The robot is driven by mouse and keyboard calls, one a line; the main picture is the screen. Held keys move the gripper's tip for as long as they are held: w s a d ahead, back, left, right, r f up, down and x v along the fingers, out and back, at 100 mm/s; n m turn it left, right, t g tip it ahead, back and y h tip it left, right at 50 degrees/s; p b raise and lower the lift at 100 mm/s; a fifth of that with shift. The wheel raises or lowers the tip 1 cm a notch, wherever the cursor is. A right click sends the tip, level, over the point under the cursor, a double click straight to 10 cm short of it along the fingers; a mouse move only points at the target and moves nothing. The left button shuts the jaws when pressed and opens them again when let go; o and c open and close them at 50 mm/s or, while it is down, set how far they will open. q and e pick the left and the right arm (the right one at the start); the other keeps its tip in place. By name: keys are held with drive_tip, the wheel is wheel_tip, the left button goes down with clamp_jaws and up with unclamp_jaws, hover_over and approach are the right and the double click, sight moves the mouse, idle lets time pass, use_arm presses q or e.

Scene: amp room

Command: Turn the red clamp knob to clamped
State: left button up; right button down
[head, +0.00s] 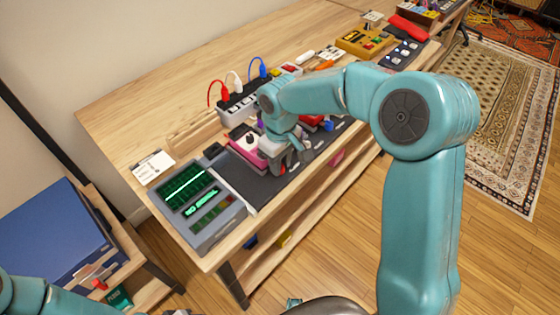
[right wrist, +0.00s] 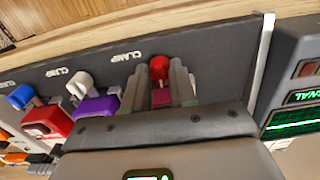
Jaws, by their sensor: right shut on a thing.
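The red clamp knob (right wrist: 158,68) shows in the right wrist view between the two fingers of my right gripper (right wrist: 158,88), which is shut on it. A magenta block (right wrist: 160,97) sits just below the knob, partly hidden by the gripper. The word CLAMP is printed on the dark board (right wrist: 210,60) near the knob. My left gripper is not in view; only part of the left arm shows bottom left.
A purple block with a white knob (right wrist: 82,84) and a red block with a blue knob (right wrist: 22,96) stand beside it. A grey device with green screens (head: 218,230) is at the bench's near-left end. A power strip with cables (head: 240,104) stands behind.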

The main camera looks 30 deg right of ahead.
drive_tip(key=c, duration=1.2)
unclamp_jaws()
wheel_tip(320, 180, up, 16)
drive_tip(key=shift+r+p, duration=0.15)
drive_tip(key=shift+p, duration=0.7)
